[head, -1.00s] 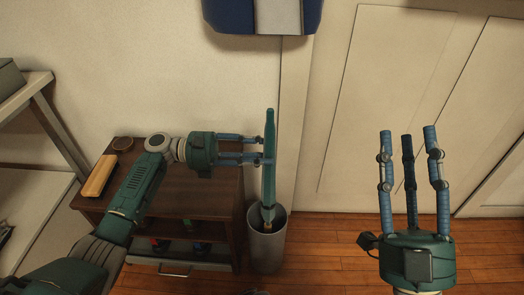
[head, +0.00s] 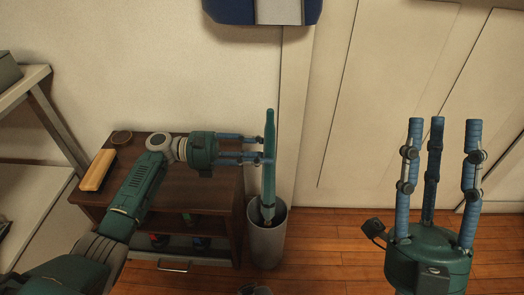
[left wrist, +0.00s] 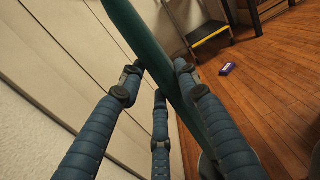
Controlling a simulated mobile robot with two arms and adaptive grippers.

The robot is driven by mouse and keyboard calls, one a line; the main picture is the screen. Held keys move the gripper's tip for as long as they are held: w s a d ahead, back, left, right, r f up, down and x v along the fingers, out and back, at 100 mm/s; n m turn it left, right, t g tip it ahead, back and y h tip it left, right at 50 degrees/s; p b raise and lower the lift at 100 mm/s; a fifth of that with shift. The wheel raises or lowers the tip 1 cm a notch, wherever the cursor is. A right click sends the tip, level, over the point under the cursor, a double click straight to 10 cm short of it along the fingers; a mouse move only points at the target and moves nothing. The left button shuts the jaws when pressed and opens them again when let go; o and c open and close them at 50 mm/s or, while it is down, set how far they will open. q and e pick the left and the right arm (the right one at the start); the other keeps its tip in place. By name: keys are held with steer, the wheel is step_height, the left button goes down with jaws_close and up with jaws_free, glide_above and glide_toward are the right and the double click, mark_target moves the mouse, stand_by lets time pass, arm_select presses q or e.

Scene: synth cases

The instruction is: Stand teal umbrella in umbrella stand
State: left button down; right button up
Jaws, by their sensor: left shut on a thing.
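The teal umbrella (head: 269,178) is upright, its lower end within the mouth of the grey umbrella stand (head: 267,248) in the head view. Whether its tip touches the bottom is hidden. My left gripper (head: 264,150) is shut on the upper part of the umbrella, coming from the left. In the left wrist view the umbrella (left wrist: 187,95) runs slanted between the blue fingers. My right gripper (head: 442,122) is open and empty at the right, its fingers pointing up, away from the stand.
A blue and white object (head: 262,12) is on the wall above.

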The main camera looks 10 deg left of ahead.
stand_by(0.3)
arm_select(q)
steer(key=c, duration=1.2)
jaws_free()
steer(key=a, duration=0.4)
steer(key=s+a, duration=0.1)
steer(key=a, duration=0.3)
steer(key=s+a, duration=0.1)
steer(key=a, duration=0.2)
steer(key=shift+s+a, duration=0.1)
steer(key=shift+a, duration=0.3)
steer(key=shift+s+f, duration=0.1)
steer(key=shift+f, duration=0.05)
